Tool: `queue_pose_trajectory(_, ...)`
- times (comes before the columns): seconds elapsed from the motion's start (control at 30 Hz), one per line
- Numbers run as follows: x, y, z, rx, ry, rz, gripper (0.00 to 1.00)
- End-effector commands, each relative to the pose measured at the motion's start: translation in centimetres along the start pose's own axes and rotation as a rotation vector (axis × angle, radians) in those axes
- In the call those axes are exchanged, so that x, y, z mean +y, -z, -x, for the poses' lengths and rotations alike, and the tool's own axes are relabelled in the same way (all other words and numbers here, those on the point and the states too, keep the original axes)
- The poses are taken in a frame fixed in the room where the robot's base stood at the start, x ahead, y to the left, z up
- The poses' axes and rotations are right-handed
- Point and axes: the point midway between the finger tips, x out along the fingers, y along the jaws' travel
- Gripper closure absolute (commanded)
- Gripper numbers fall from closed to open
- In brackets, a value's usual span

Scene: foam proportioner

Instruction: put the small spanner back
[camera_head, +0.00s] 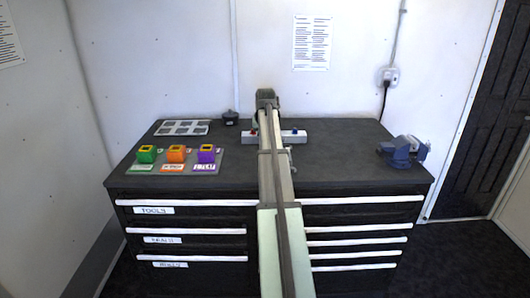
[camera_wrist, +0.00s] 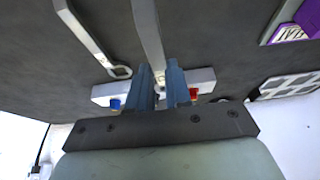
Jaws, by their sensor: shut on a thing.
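In the wrist view my gripper (camera_wrist: 159,68) is shut on a silver spanner (camera_wrist: 148,32), whose shank runs out past the top edge. The held end lies between the blue fingers and is partly covered. A second silver spanner (camera_wrist: 93,38) with a ring end lies to the left, apart from the fingers. A white bar (camera_wrist: 205,77) with a blue knob and a red knob is behind the fingers. In the head view my arm hides most of the spanners and the middle of this bar (camera_head: 293,138).
A grey plate (camera_head: 212,165) with green, orange and purple blocks is at left front. A pale compartment tray (camera_head: 182,127) and a small dark round object (camera_head: 231,117) are behind. A blue vise (camera_head: 403,150) stands at right. The worktop (camera_head: 345,155) between arm and vise is clear.

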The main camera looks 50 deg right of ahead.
Motion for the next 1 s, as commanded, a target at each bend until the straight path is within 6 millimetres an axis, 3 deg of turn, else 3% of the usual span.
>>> queue_pose_trajectory(0.1, 0.0, -0.8, -1.7, 0.0, 0.0, 0.001, 1.0)
queue_pose_trajectory(0.53, 0.0, -2.3, -5.3, 0.0, 0.0, 0.001, 1.0)
queue_pose_trajectory(0.97, 0.0, -2.5, -5.9, 0.001, 0.0, 0.002, 1.0)
queue_pose_trajectory(1.0, 0.0, -2.5, -5.9, 0.001, 0.001, 0.001, 0.8)
